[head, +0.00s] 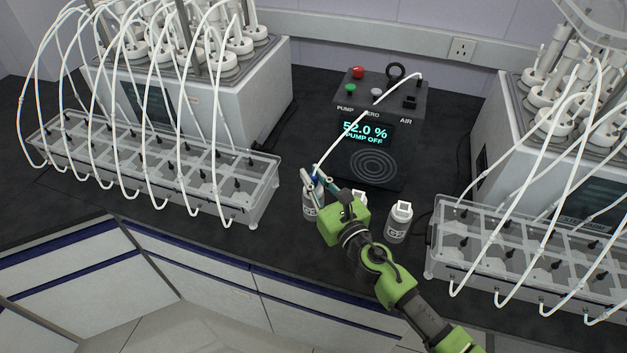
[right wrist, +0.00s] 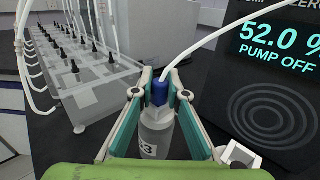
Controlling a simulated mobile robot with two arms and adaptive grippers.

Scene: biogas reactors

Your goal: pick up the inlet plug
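The inlet plug (right wrist: 159,92) is a small blue plug on the end of a white tube. It sits upright at the top of a clear bottle (right wrist: 156,136) whose label partly reads 3. In the head view the bottle (head: 309,209) stands in front of the pump unit. My right gripper (right wrist: 160,82) has its fingertips close against both sides of the plug and appears shut on it. In the head view the right gripper (head: 310,172) comes from the lower right and partly covers the plug. My left gripper is not in view.
The black pump unit (head: 378,108) reads 52.0 % and PUMP OFF; the white tube runs from it. A bottle labelled G2 (head: 398,224) stands to the right, and another bottle is partly hidden behind my gripper. Clear racks with tubes stand left (head: 150,170) and right (head: 530,250).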

